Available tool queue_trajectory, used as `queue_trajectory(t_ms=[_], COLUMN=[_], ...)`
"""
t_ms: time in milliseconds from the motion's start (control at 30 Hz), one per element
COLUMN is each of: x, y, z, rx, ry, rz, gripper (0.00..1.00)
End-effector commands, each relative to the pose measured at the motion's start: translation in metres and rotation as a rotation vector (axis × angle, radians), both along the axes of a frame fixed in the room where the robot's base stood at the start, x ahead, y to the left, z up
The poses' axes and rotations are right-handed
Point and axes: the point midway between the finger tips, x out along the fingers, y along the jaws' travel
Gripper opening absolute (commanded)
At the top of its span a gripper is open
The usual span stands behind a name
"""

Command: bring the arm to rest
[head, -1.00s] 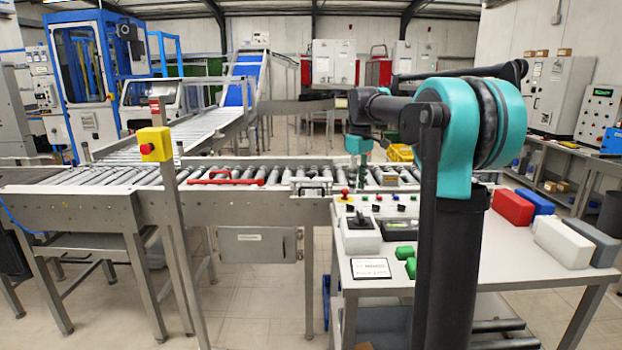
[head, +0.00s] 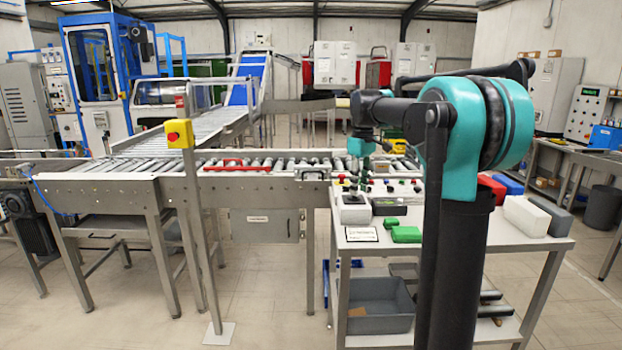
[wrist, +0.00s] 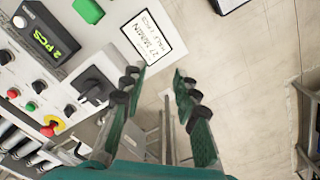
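My gripper (wrist: 158,85) shows in the wrist view with its two green and black fingers apart and nothing between them. It hangs over the left edge of the table, with floor and a table leg below. In the head view my arm is bent forward, and its teal wrist (head: 360,146) is above the left rear of the table. The fingertips are hard to make out there.
The table (head: 480,235) carries a control panel (wrist: 60,70), a label card (head: 361,234), green blocks (head: 406,234), a white block (head: 525,216) and a grey block (head: 553,216). A roller conveyor (head: 262,167) runs behind. A yellow stop-button post (head: 180,134) stands left. A grey bin (head: 378,308) is on the lower shelf.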

Motion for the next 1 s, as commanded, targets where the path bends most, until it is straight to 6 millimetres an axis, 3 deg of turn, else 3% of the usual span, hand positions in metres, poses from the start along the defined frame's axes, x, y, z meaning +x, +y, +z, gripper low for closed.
queue_trajectory(t_ms=[267, 567, 667, 767, 1000], x=[-0.020, -0.067, -0.094, -0.134, -0.243], y=[-0.006, -0.015, -0.020, -0.026, -0.036], z=[-0.024, -0.074, -0.100, -0.136, -0.228], rx=[0.004, 0.019, 0.030, 0.047, 0.107], ry=[-0.034, -0.101, -0.134, -0.178, -0.288], rz=[-0.073, -0.216, -0.289, -0.387, -0.632], gripper=[0.30, 0.30, 0.30, 0.30, 0.30])
